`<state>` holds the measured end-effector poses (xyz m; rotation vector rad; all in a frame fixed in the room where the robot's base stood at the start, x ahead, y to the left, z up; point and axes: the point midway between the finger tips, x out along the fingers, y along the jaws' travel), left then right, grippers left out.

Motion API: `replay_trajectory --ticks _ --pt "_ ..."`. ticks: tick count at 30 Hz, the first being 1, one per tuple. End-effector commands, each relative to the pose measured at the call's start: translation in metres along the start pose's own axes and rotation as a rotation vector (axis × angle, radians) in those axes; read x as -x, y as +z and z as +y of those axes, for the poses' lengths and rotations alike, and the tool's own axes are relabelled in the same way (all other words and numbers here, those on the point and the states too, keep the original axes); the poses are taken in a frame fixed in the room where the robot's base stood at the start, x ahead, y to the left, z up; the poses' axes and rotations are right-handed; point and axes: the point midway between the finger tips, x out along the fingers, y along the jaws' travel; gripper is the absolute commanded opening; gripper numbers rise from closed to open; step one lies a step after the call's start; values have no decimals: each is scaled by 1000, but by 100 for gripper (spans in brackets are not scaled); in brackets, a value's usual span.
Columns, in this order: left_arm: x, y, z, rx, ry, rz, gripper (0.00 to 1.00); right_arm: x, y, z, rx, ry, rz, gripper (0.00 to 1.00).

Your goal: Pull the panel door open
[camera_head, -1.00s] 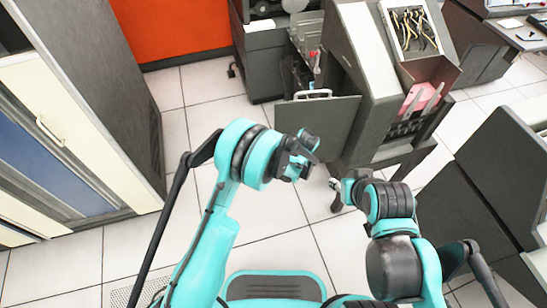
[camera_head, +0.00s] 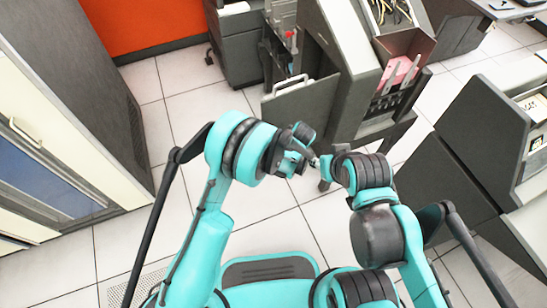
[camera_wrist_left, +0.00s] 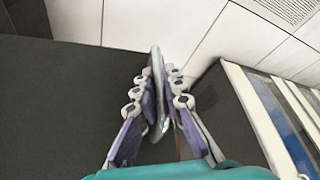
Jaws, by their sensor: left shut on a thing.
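The grey panel door (camera_head: 290,106) stands swung out from the grey machine in the head view, with a white loop handle (camera_head: 291,84) at its top. My left gripper (camera_head: 303,140) is just in front of the door's lower part. In the left wrist view its fingers (camera_wrist_left: 158,108) are shut on a thin pale bar (camera_wrist_left: 157,70) beside a dark flat surface (camera_wrist_left: 60,100). I cannot tell whether this bar is a door handle or an edge. My right gripper (camera_head: 322,166) is close beside the left one; its fingers are too small to read.
The grey machine (camera_head: 340,50) stands behind the door, with a pink tray (camera_head: 397,73) on its right. A tall cabinet (camera_head: 70,90) is on the left. Grey consoles (camera_head: 480,130) stand on the right. Tiled floor (camera_head: 180,110) is open between the left cabinet and the door.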

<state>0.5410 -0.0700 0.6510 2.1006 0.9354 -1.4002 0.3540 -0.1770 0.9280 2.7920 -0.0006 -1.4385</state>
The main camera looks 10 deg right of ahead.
Motion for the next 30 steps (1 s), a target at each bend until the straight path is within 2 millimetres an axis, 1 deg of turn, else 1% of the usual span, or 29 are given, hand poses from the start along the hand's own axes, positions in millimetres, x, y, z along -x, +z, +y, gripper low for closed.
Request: replay_trajectory --ticks 1,9,10,11,12,20,23,26,30 --pt "1 5 -1 -5 -3 -9 0 0 0 0 0 0 0 40" --pt "1 7 -2 -7 -4 -12 0 0 0 0 0 0 0 40" --pt "1 7 -2 -7 -4 -13 17 0 0 0 0 0 0 40" --pt "1 7 -2 -7 -4 -12 25 0 0 0 0 0 0 40" --pt "1 7 -2 -7 -3 -11 31 0 0 0 0 0 0 40" --pt "1 4 -1 -4 -3 -8 31 0 0 0 0 0 0 40" --pt "6 2 -1 -4 -2 -7 31 0 0 0 0 0 0 40" --pt "18 -3 -1 -4 -2 -7 31 0 0 0 0 0 0 40" --pt "44 -13 -2 -5 -2 -8 31 0 0 0 0 0 0 40"
